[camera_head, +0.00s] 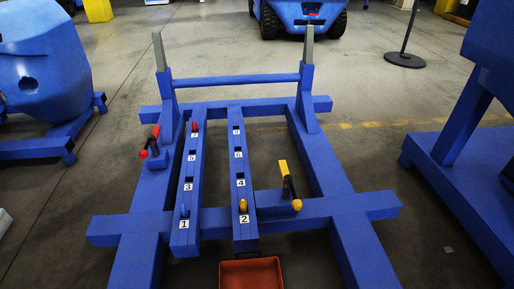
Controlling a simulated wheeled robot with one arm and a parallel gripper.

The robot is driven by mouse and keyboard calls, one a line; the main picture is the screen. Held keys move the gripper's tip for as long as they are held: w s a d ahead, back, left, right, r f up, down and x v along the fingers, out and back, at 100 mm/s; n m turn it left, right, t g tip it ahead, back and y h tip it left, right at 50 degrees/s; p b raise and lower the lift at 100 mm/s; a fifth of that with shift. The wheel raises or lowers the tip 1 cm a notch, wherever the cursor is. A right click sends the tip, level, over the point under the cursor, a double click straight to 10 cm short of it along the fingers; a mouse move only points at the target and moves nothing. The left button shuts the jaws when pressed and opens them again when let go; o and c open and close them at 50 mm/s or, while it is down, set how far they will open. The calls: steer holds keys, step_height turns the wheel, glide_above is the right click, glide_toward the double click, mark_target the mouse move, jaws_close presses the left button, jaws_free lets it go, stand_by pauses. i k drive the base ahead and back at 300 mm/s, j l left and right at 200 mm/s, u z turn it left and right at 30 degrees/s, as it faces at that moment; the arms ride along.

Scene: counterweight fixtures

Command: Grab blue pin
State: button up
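A small blue pin (184,210) stands upright at the near end of the left blue rail (181,239), just behind the label "1". A yellow pin (243,205) stands at the near end of the right rail (245,236), behind the label "2". A red pin (195,127) stands at the far end of the left rail, by the label "7". The slots by the other labels look dark and empty. My gripper is not in view.
The rails lie within a large blue frame (365,205) with two uprights and a crossbar (236,80). A red-and-black lever (153,142) is at left, a yellow-and-black one (287,180) at right. An orange bin (250,272) is at the near edge. Blue machines stand around.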

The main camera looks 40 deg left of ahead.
mark_target(184, 210)
steer(key=u, duration=2.35)
steer(key=i+j+z, duration=0.1)
steer(key=j+z, duration=0.75)
steer(key=j, duration=0.2)
steer(key=j+z, duration=0.45)
steer(key=k+j, duration=0.05)
steer(key=j, duration=0.05)
